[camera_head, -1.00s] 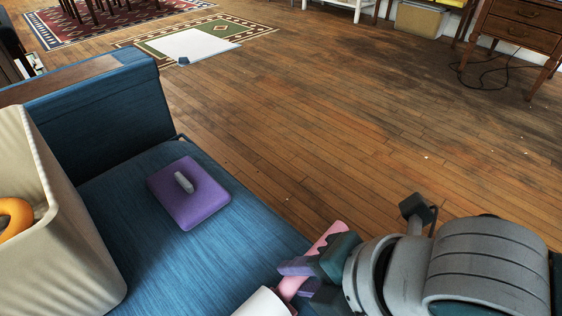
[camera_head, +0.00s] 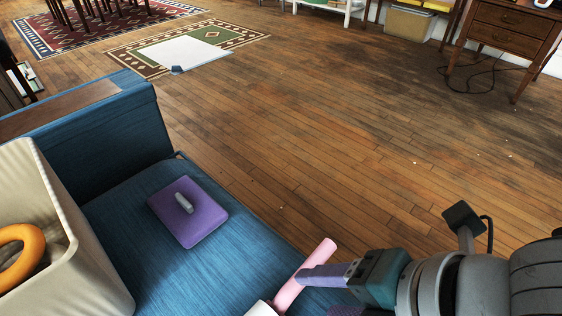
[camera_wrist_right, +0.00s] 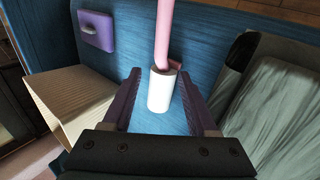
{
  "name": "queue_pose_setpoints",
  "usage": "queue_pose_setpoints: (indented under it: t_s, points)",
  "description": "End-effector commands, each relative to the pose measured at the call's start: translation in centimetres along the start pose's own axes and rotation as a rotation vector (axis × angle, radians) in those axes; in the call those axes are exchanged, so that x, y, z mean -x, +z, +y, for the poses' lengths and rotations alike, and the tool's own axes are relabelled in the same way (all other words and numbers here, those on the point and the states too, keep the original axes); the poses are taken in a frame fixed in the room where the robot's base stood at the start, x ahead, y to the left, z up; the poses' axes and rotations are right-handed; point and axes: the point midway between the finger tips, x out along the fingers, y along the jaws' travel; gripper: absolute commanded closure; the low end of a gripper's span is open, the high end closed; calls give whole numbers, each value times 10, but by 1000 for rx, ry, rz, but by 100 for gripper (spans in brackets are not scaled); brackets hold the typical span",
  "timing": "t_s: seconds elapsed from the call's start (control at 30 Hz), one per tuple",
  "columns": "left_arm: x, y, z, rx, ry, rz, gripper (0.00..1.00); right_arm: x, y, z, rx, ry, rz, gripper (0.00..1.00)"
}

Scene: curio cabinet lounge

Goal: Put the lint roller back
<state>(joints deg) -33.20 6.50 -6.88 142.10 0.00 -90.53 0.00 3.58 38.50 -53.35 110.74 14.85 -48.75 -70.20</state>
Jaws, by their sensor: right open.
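The lint roller has a pink handle (camera_head: 306,272) and a white roll (camera_head: 261,309). It lies on the blue sofa seat (camera_head: 235,255) at the bottom of the head view. My right gripper (camera_head: 312,294) is open beside the handle, with one purple finger reaching toward it. In the right wrist view the white roll (camera_wrist_right: 161,91) shows between the two open fingers (camera_wrist_right: 159,76), with the pink handle (camera_wrist_right: 164,30) running away beyond it. I cannot tell how far above it the fingers are. My left gripper is out of view.
A beige bin (camera_head: 85,255) holding an orange ring (camera_head: 20,252) stands on the left of the sofa. A purple box or pad (camera_head: 205,219) with a grey handle lies on the seat.

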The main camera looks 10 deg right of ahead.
Motion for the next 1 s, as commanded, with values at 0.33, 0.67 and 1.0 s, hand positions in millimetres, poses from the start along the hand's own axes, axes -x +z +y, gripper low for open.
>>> queue_pose_setpoints:
  t_s: [0.33, 0.67, 1.0]
  points:
    - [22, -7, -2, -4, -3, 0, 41, 40, 0, 1, -1, 1, 1, 41]
    - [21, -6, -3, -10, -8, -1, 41, 77, -6, 28, -956, 33, -101, 41]
    - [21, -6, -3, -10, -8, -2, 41, 139, 22, -54, -1998, -7, -452, 41]
